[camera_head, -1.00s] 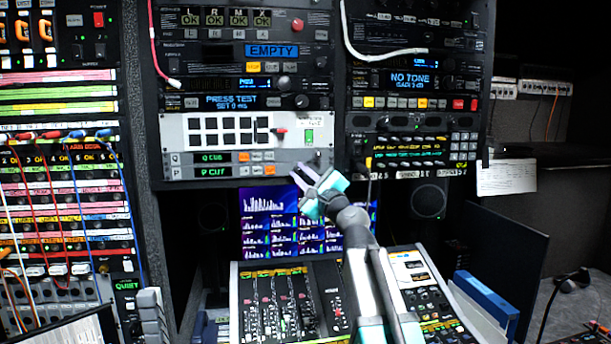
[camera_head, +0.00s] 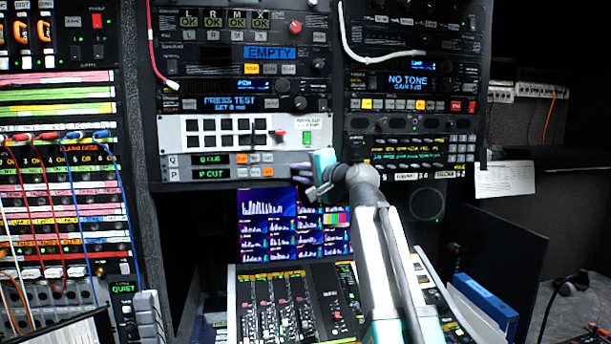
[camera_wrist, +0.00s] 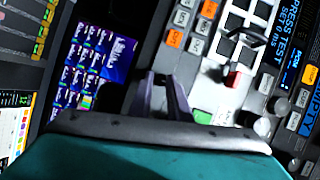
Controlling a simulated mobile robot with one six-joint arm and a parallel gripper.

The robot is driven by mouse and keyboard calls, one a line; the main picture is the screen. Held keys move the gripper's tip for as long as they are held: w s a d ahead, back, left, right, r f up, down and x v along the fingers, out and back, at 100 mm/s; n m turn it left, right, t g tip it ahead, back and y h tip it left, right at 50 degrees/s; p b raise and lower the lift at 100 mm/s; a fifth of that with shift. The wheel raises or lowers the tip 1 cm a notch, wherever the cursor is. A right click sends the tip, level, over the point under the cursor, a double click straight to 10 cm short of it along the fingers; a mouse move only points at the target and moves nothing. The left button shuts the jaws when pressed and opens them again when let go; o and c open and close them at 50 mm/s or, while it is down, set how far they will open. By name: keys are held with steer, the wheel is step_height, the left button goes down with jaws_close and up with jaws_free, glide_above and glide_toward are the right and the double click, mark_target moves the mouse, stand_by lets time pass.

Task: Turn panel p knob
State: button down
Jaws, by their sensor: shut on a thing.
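Panel P (camera_head: 212,174) is the lower of two thin rows under the white button panel, with a green "P CUT" display. Its orange button shows in the wrist view (camera_wrist: 173,38). My gripper (camera_head: 300,171) is at the right end of this row, its fingers pointing at the panel face.
Panel Q (camera_head: 212,159) is directly above. The white button panel (camera_head: 175,132) has a red lever (camera_head: 280,136) above my gripper. A lit monitor (camera_head: 265,225) is below, and a mixing desk (camera_head: 290,300) stands in front. A black rack (camera_head: 410,125) is close on the right.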

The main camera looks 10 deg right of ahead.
steer(key=n+h+b, duration=0.1)
steer(key=n+h, duration=0.2)
steer(key=n, duration=0.2)
steer(key=a+n+g+h+b, duration=0.1)
steer(key=n+h, duration=0.2)
steer(key=n, duration=0.2)
steer(key=n+h+b, duration=0.1)
steer(key=n+h, duration=0.2)
steer(key=n, duration=0.1)
steer(key=shift+a+r+n+g, duration=0.25)
steer(key=shift+r+n+g, duration=0.1)
steer(key=shift+n+g, duration=0.05)
steer(key=n+h+b, duration=0.1)
steer(key=n, duration=0.1)
steer(key=n+t+h+b, duration=0.1)
steer(key=n, duration=0.1)
steer(key=shift+a+f+h, duration=0.15)
steer(key=shift+h, duration=0.15)
stand_by(0.4)
steer(key=c, duration=1.7)
jaws_free()
steer(key=shift+w, duration=0.1)
steer(key=shift+o, duration=0.2)
